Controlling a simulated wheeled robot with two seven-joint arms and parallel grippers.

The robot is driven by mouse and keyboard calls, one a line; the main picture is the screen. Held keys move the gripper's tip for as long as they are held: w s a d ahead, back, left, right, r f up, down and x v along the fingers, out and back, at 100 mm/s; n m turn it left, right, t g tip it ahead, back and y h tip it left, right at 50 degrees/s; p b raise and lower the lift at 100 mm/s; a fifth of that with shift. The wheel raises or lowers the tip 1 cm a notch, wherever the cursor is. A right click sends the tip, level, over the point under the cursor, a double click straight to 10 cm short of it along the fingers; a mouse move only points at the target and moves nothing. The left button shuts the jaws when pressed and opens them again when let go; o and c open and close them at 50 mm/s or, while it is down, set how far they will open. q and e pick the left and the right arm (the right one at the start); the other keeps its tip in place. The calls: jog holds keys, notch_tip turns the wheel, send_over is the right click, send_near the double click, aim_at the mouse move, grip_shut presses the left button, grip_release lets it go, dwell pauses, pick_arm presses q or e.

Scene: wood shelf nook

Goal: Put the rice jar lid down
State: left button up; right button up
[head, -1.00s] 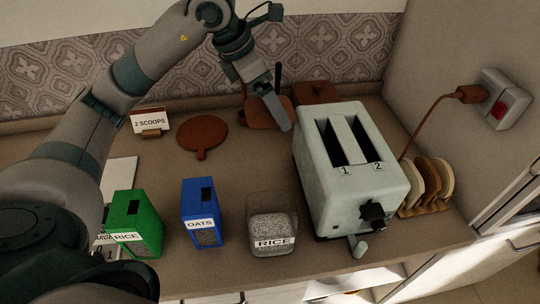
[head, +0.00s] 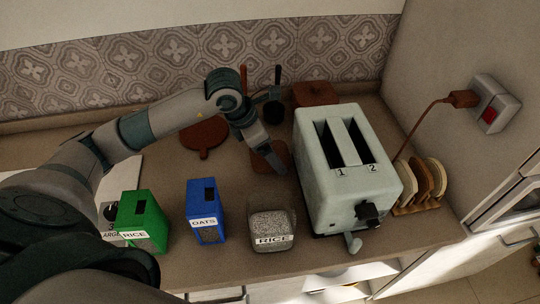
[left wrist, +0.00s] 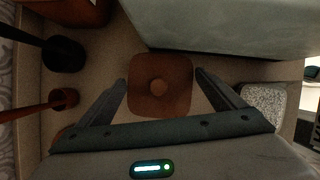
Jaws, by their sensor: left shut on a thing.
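The rice jar lid, a brown square plate with a round knob, shows in the head view (head: 268,160) and in the left wrist view (left wrist: 160,85). My left gripper (head: 278,168) is shut on it, with one finger on each side in the left wrist view (left wrist: 160,82). The lid is behind the rice jar and left of the toaster; I cannot tell whether it touches the counter. The rice jar (head: 272,225) is clear, labelled RICE, open-topped and filled with grain; part of it shows in the left wrist view (left wrist: 265,100). My right gripper is not in view.
The pale toaster (head: 345,185) stands close right of the lid. A blue OATS box (head: 205,212) and green RICE box (head: 142,222) stand left of the jar. A brown round board (head: 204,136), dark utensil holder (head: 273,110) and brown box (head: 316,93) are behind.

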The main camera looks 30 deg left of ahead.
pick_arm(q)
jog(key=shift+f, duration=0.1)
jog(key=shift+f+p, duration=0.55)
jog(key=shift+f, duration=1.25)
jog(key=shift+f, duration=0.1)
jog(key=o, duration=0.8)
